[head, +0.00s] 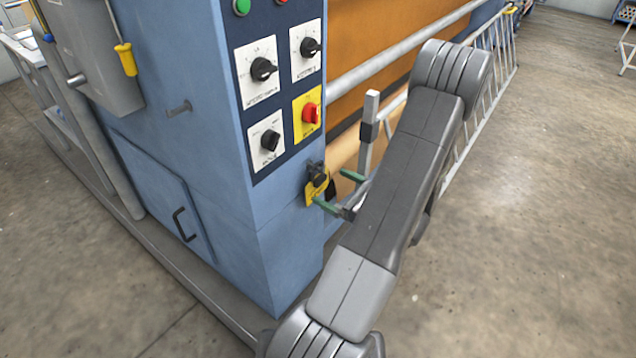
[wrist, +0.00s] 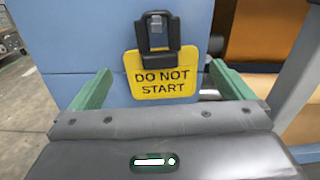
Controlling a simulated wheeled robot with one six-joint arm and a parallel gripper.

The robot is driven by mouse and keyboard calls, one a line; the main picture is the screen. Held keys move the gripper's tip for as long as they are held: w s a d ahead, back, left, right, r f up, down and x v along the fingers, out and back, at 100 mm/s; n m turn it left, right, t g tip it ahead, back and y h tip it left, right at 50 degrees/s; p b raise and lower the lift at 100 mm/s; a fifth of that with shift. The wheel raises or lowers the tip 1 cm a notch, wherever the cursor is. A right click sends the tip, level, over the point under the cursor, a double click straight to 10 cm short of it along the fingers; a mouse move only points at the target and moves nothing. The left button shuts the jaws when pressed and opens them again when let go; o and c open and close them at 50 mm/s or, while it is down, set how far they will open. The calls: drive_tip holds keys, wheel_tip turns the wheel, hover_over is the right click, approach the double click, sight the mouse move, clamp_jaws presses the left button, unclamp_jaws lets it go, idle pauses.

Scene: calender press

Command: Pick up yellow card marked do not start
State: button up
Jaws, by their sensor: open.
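The yellow card (wrist: 161,83) marked DO NOT START hangs from a black clip or holder (wrist: 157,35) on the blue machine face in the wrist view. It also shows in the head view (head: 313,193), low on the machine's corner below the switch panel. My gripper (wrist: 153,84) is open, with one green finger on each side of the card in the picture. The card lies beyond the fingers, and I cannot tell how far. In the head view my gripper (head: 340,192) is beside the card, its green fingers pointing at the machine.
The blue machine cabinet (head: 225,200) has a panel of rotary switches (head: 280,90) above the card. A rail (head: 400,45) and an orange roller surface (head: 365,30) lie to its right. The concrete floor (head: 540,200) at right is clear.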

sight(318, 176)
drive_tip(key=shift+x, duration=2.85)
drive_tip(key=shift+r, duration=0.15)
drive_tip(key=c, duration=0.7)
drive_tip(key=shift+r, duration=0.45)
drive_tip(key=v, duration=1.8)
drive_tip(key=shift+r, duration=0.3)
